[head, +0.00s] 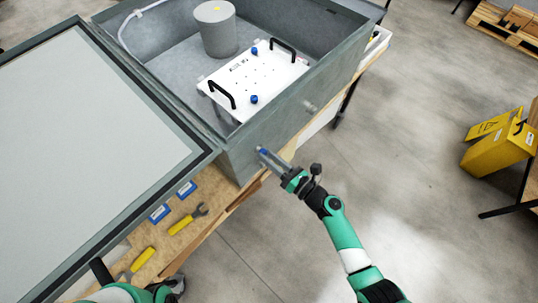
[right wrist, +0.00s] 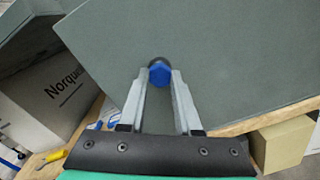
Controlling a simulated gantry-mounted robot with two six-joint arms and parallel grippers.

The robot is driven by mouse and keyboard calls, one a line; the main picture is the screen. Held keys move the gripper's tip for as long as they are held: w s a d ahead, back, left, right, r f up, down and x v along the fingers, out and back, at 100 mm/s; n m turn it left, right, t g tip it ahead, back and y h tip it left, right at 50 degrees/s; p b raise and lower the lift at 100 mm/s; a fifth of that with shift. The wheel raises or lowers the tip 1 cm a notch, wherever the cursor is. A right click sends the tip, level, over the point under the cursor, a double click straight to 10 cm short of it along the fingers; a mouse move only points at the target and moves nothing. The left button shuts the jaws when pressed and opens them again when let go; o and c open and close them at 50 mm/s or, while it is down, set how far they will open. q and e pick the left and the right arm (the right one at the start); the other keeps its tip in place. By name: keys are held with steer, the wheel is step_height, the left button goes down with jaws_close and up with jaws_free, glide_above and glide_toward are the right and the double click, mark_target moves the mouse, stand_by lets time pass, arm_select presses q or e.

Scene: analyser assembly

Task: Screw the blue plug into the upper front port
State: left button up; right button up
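The blue plug (right wrist: 160,74) sits between the two fingertips of my right gripper (right wrist: 159,78) in the right wrist view, with the fingers against its sides. A dark ring shows just behind the plug, against the grey front wall of the analyser box (right wrist: 200,60). The port itself is hidden behind the plug; whether the plug is in it I cannot tell. In the head view my right gripper (head: 262,154) is close to the box's front wall (head: 268,130). Part of my left arm's end (head: 172,287) shows at the bottom edge; its fingers are not clear.
The box's lid (head: 90,130) stands open on the left. Inside are a grey cylinder (head: 215,30) and a white panel (head: 255,80) with black handles and blue knobs. A fitting (head: 308,107) sticks out of the front wall. Yellow-handled tools (head: 180,224) lie on the bench.

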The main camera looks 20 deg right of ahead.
steer(key=o, duration=0.3)
